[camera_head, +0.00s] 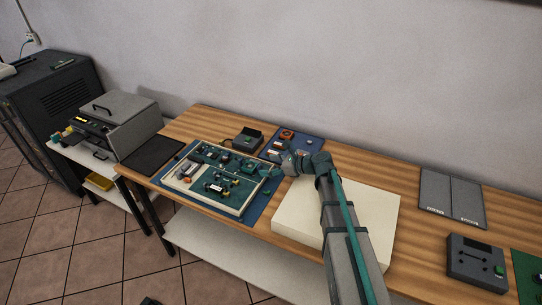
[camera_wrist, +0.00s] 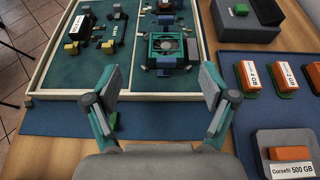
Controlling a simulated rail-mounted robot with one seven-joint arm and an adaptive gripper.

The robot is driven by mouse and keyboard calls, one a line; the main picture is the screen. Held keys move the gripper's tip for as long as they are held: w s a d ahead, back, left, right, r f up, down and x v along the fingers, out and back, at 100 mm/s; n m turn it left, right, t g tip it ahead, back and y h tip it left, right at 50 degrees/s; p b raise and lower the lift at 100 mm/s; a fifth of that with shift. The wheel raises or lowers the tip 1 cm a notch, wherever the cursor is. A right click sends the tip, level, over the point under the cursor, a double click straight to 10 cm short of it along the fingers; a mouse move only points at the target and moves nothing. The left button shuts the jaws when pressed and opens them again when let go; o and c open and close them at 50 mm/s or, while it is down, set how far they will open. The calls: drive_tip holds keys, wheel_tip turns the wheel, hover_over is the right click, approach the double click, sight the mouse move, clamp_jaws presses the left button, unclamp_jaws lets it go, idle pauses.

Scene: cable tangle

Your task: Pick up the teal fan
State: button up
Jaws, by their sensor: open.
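The teal fan (camera_wrist: 173,48) is a square teal frame with a dark round centre, in the wrist view. It lies in the right compartment of a shallow wood-rimmed tray (camera_wrist: 140,95) with a dark green floor. Dark blocks and a small blue block sit close around it. My gripper (camera_wrist: 159,78) is open and empty, its two fingers wide apart on the near side of the fan, not around it. In the head view my gripper (camera_head: 268,171) is over the tray's right edge; which small part there is the fan is hard to tell.
A blue mat (camera_wrist: 60,118) lies under the tray. Small parts fill the tray's left compartment. Orange-labelled drives (camera_wrist: 249,75) stand on a blue mat to the right. A dark box (camera_wrist: 245,22) is behind them. A cream board (camera_head: 350,222) lies under my arm.

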sight(252, 166)
drive_tip(key=shift+s+d, duration=0.15)
drive_tip(key=shift+d, duration=0.75)
drive_tip(key=shift+d+f, duration=0.1)
drive_tip(key=p+x, duration=0.3)
drive_tip(key=x, duration=0.7)
drive_tip(key=shift+w+a+f, duration=0.2)
drive_tip(key=shift+w, duration=0.05)
drive_tip(key=c, duration=1.2)
drive_tip(key=shift+r, duration=0.1)
drive_tip(key=shift+c, duration=0.2)
